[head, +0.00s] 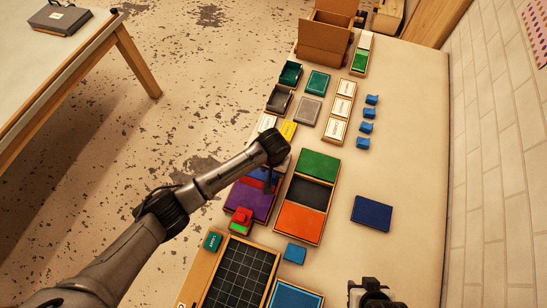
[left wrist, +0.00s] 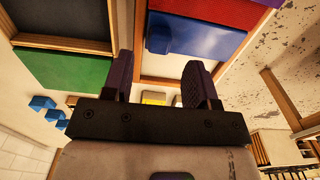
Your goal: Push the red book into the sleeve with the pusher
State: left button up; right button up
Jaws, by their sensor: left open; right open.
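My left gripper (head: 270,168) is over the wooden frame at mid-table. Its two dark fingers are apart with nothing between them in the left wrist view (left wrist: 161,80). The red book (head: 255,183) lies flat between a blue panel and a purple panel (head: 243,201), partly hidden by my left arm; it also shows in the left wrist view (left wrist: 222,12). A blue block (left wrist: 188,36), perhaps the pusher, lies beside the red book, just beyond the fingertips. I cannot tell which piece is the sleeve. My right gripper (head: 372,292) is open and empty at the bottom.
A tray with green, black and orange sections (head: 318,189) lies right of the frame. A dark blue book (head: 372,213) lies apart. A red-and-green stack (head: 240,220) stands near the left edge. Small blue blocks (head: 366,127) and an open cardboard box (head: 322,40) are farther back.

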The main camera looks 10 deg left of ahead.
pick_arm(q)
notch_tip(320, 180, up, 9)
dwell(0.4)
